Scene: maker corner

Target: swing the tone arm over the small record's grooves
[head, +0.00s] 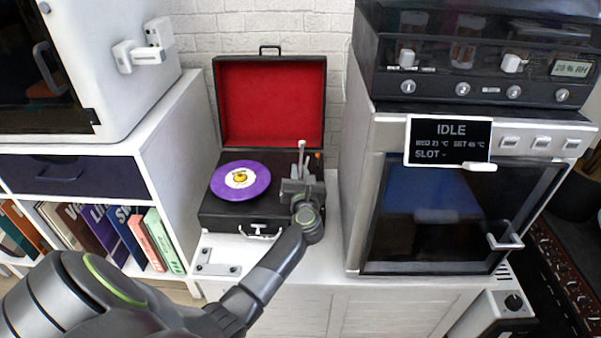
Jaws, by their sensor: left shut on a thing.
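A suitcase record player (215,211) stands on a white cabinet, its red-lined lid (270,100) open and upright. A small purple record (222,187) with a white and yellow label lies on its left part. My left gripper (301,180) is at the right side of the player, over the tone arm's place. It is shut on the tone arm (301,152), whose light upright end shows above the fingers. The rest of the tone arm is hidden by my gripper. The record lies apart from my gripper, to its left. My right gripper is not in view.
A large machine with a screen reading IDLE (449,140) stands close on the right. A white cabinet with books (140,240) stands at left. A brick wall is behind.

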